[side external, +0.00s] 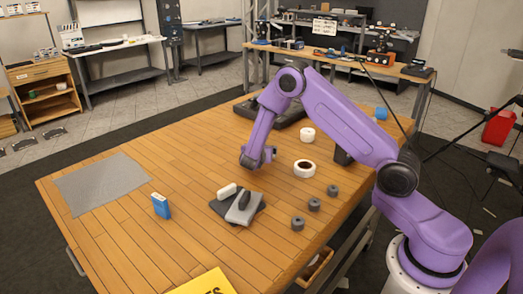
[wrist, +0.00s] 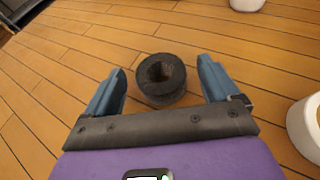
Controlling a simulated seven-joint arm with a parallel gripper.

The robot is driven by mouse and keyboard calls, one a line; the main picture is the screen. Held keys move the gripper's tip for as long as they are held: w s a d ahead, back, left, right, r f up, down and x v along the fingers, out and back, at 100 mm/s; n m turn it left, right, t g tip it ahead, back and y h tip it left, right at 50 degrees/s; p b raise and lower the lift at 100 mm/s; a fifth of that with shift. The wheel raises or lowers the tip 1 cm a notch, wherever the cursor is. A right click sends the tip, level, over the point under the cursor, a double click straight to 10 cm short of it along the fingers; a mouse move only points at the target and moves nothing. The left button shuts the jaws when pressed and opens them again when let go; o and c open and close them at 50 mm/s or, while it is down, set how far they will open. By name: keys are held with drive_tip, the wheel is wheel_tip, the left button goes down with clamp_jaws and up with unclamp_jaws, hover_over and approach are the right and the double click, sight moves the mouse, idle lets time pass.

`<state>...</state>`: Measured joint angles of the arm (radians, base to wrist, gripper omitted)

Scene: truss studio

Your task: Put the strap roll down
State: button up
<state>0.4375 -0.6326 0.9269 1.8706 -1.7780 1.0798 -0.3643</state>
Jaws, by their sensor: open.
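A dark strap roll (wrist: 162,78) with a round hole in its middle shows in the wrist view. It appears to rest flat on the wooden table, between and slightly beyond the blue fingertips of my gripper (wrist: 162,82). The fingers are spread wide, with a visible gap on both sides of the roll. In the side view my gripper (side external: 257,161) is low over the middle of the table, and I cannot clearly make out the roll there.
Several small dark rings (side external: 314,205) lie nearer front right. A grey slab with a dark item (side external: 243,210), a blue box (side external: 161,206) and a grey mat (side external: 101,183) lie left and front.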

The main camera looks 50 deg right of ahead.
drive_tip(key=v, duration=1)
drive_tip(key=shift+s+a+r, duration=0.25)
drive_tip(key=s+a+r+m+g+y, duration=0.2)
drive_tip(key=s+a+m+y, duration=0.1)
drive_tip(key=s, duration=0.9)
drive_tip(key=s+a+r+m+g+y, duration=0.2)
drive_tip(key=s+a+r+m+y, duration=0.1)
drive_tip(key=s, duration=0.9)
drive_tip(key=s+a+r+m+g+y, duration=0.2)
drive_tip(key=s+a+m+y, duration=0.3)
drive_tip(key=s, duration=0.7)
drive_tip(key=shift+r+m+g+y, duration=0.3)
drive_tip(key=shift+m+g+y, duration=0.1)
drive_tip(key=shift+g+y, duration=0.1)
